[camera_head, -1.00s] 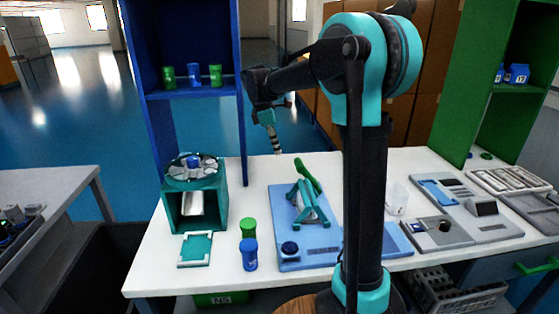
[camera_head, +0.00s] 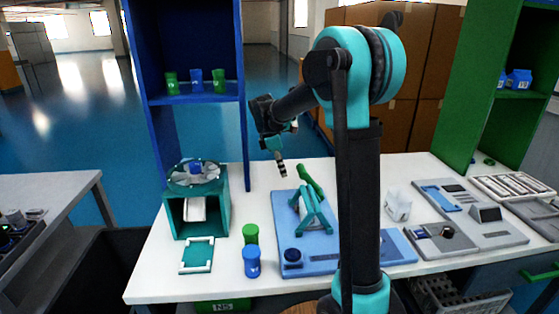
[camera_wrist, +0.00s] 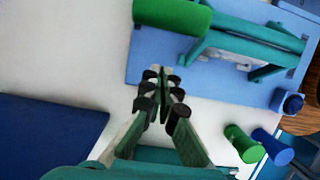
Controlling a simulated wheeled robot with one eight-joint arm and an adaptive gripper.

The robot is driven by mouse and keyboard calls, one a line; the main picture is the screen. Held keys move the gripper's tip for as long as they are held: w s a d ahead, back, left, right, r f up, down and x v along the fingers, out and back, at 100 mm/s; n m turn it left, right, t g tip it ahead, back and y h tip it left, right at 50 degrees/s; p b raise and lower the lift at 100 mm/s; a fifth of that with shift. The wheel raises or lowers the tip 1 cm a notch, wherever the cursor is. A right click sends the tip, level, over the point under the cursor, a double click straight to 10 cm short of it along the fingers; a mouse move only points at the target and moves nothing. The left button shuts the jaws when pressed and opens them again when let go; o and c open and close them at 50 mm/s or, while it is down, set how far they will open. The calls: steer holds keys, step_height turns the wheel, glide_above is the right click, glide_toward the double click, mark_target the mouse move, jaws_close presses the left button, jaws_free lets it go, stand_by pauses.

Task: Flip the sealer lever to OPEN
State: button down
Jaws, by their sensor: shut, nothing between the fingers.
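The sealer has a blue base plate (camera_head: 322,263) and a teal frame (camera_head: 314,212) on the white table. Its green lever (camera_head: 311,181) sticks out at the back of the frame, its free end toward the upper left. In the wrist view the thick green lever end (camera_wrist: 172,15) is at the top edge, with the teal frame (camera_wrist: 235,42) to its right. My gripper (camera_head: 284,174) is shut and empty, just left of the lever end and apart from it. Its fingertips (camera_wrist: 161,80) show below the lever in the wrist view.
A teal box stand (camera_head: 222,205) is further left. A clear bag-like item (camera_head: 398,205) and grey trays (camera_head: 490,229) are on the right. A blue shelf post (camera_head: 243,130) rises behind.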

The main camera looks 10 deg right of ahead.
mark_target(310, 182)
steer(key=shift+d+r, duration=0.2)
steer(key=shift+d, duration=1.75)
